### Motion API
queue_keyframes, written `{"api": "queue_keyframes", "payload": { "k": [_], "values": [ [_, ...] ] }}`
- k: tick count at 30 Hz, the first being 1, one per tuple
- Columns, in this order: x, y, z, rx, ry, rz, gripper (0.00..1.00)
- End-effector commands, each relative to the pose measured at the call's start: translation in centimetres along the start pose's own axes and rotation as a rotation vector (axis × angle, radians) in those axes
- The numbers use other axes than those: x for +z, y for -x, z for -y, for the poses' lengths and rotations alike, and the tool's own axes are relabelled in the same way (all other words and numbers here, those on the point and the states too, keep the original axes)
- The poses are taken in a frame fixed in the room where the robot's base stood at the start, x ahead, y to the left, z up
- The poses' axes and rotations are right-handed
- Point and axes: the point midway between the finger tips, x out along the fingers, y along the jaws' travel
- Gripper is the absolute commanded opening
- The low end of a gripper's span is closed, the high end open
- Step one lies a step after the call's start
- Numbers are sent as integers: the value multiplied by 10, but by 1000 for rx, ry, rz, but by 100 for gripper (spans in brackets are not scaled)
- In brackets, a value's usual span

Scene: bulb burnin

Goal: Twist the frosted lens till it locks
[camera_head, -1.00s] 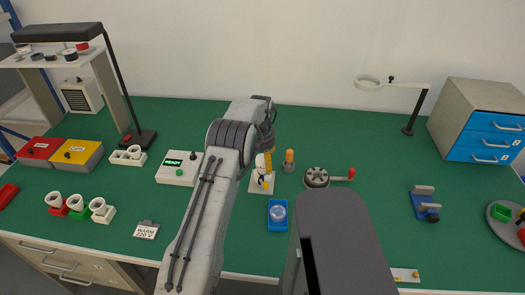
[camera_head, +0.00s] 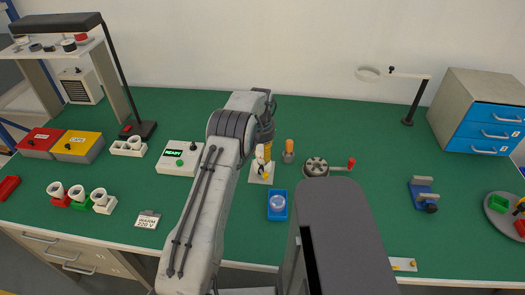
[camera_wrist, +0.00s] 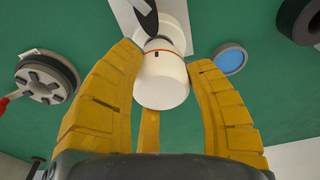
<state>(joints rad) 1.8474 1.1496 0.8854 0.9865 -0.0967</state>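The frosted lens (camera_wrist: 162,85) is the plain white cylinder end facing the wrist camera. It sits on a white lamp body with a red line and a dark mark at the joint. My gripper (camera_wrist: 165,62) has its yellow fingers on both sides of the lens, and they appear to touch it. A third finger lies behind, its tip hidden by the lens. In the head view my gripper (camera_head: 266,148) is over the white plate (camera_head: 258,180) with the lamp; my arm and fingers hide much of the lens.
A blue tray (camera_head: 277,214) with a round pale piece is in front. An orange-topped piece (camera_head: 289,148) and a round clamp (camera_head: 315,167) with a red handle stand close on the right. The READY box (camera_head: 178,158) is on the left.

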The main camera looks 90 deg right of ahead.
Motion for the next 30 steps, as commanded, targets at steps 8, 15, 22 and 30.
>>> {"api": "queue_keyframes", "payload": {
  "k": [8, 15, 22, 30],
  "values": [
    [0, 0, 0, 0, 0, 0, 19],
    [0, 0, 0, 0, 0, 0, 18],
    [0, 0, 0, 0, 0, 0, 63],
    [0, 0, 0, 0, 0, 0, 75]
  ]
}}
